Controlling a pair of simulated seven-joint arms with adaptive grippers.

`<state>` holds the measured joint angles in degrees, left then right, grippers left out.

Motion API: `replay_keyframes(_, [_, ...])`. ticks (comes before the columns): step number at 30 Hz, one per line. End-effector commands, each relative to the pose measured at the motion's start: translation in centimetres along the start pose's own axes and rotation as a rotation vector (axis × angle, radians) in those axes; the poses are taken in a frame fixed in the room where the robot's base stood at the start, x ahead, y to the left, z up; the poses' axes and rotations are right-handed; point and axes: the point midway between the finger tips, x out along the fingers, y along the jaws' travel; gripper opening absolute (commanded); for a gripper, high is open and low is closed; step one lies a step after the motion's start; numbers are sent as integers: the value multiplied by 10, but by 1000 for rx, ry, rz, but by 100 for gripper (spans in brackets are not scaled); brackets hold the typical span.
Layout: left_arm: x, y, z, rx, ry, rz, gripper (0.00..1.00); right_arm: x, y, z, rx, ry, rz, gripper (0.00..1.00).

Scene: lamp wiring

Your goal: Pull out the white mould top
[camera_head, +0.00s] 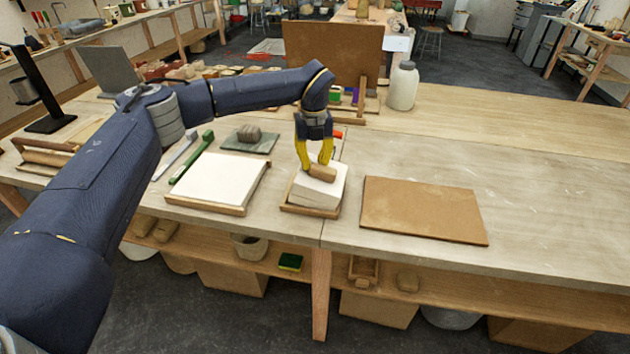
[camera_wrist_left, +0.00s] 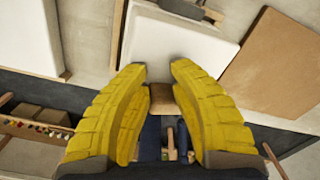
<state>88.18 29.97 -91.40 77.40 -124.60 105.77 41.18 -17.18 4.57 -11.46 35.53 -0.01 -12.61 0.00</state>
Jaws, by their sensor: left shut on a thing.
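The white mould top (camera_head: 332,186) is a white block above a wooden tray (camera_head: 296,209) near the table's front edge. It looks tilted in the head view, and I cannot tell whether it still touches what lies under it. In the left wrist view the white block (camera_wrist_left: 170,52) shows beyond the fingers. My left gripper (camera_head: 319,171), with yellow fingers, is shut on a tan wooden handle (camera_head: 322,173) at the block. The handle also shows between the fingertips in the left wrist view (camera_wrist_left: 163,98). My right gripper is not in view.
A flat white slab in a wooden frame (camera_head: 216,180) lies to the left, with a green bar (camera_head: 192,157) beside it. A brown board (camera_head: 423,209) lies to the right. A white jar (camera_head: 402,86) stands behind. The table's right side is clear.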

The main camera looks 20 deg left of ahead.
Motion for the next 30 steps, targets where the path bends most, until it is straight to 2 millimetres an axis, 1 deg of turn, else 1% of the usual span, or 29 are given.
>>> replay_keyframes(1, [-2,-3,-5,9,10,-1,0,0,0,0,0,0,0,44])
replay_keyframes(13, [-14,-2,-5,6,10,1,0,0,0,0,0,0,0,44])
replay_keyframes(26, [-17,-1,-3,2,7,0,0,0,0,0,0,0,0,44])
replay_keyframes(30, [-17,-1,-2,1,6,1,15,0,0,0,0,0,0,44])
